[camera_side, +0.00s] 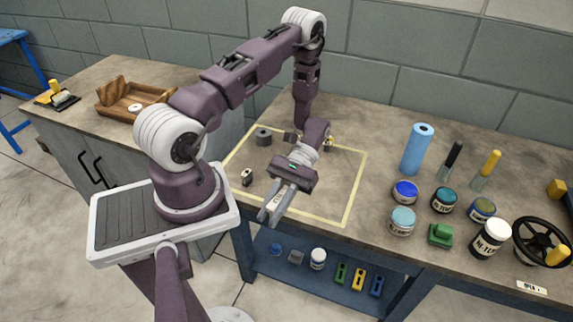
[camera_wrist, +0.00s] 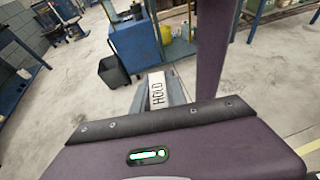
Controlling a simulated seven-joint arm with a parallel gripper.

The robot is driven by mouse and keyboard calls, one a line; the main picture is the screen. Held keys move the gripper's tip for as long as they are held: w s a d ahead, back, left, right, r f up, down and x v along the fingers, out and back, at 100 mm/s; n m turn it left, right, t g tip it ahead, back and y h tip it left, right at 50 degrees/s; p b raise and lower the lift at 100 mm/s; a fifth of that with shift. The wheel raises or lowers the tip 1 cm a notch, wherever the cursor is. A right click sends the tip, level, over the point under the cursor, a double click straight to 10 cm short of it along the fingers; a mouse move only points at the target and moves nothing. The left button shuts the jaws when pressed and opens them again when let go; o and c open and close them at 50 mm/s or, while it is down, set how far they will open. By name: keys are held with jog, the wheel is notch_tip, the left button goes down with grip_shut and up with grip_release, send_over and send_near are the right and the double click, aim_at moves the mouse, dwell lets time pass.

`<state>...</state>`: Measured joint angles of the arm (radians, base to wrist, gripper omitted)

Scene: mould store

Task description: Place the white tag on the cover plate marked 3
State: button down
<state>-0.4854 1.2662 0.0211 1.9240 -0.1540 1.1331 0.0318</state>
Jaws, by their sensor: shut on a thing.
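My gripper (camera_side: 268,216) is shut on a white tag (camera_wrist: 157,90) that reads HOLD in dark letters. The tag lies lengthwise between the fingers in the wrist view. In the side view the gripper points toward the front of the bench, over the front of the yellow-outlined area (camera_side: 356,188), and the fingers hide most of the tag. I cannot make out a cover plate marked 3 in either view. A small pale block with a dark mark (camera_side: 247,177) stands left of my gripper. Small objects behind my wrist are partly hidden.
A grey cylinder (camera_side: 263,137) stands at the back left of the outlined area. Right of it are a blue roll (camera_side: 417,150), several jars, a green block (camera_side: 440,235) and a black handwheel (camera_side: 541,241). A wooden tray (camera_side: 125,110) sits on the left counter. The outline's right part is clear.

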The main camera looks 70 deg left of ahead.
jog(key=s+a+m+g+y, duration=0.3)
jog(key=s+a+m+y, duration=0.2)
jog(key=a+m+y, duration=0.4)
jog(key=w+a+m+t+y, duration=0.3)
jog(key=a+m+y, duration=0.35)
jog(key=a, duration=0.55)
jog(key=w+a+r+m+t+y, duration=0.1)
jog(key=w+a+m+t+y, duration=0.3)
jog(key=w, duration=0.4)
jog(key=w+a+r+m+t+y, duration=0.1)
jog(key=w+a+m+t+y, duration=0.1)
jog(key=w+a+m+t, duration=0.35)
jog(key=shift+t, duration=0.65)
jog(key=w+f, duration=0.1)
jog(key=f, duration=0.2)
jog(key=w+d+f, duration=0.1)
jog(key=f, duration=0.2)
jog(key=d+f, duration=0.1)
jog(key=f, duration=0.2)
jog(key=shift+w+f, duration=0.35)
jog(key=shift+w, duration=0.05)
jog(key=shift+f, duration=0.1)
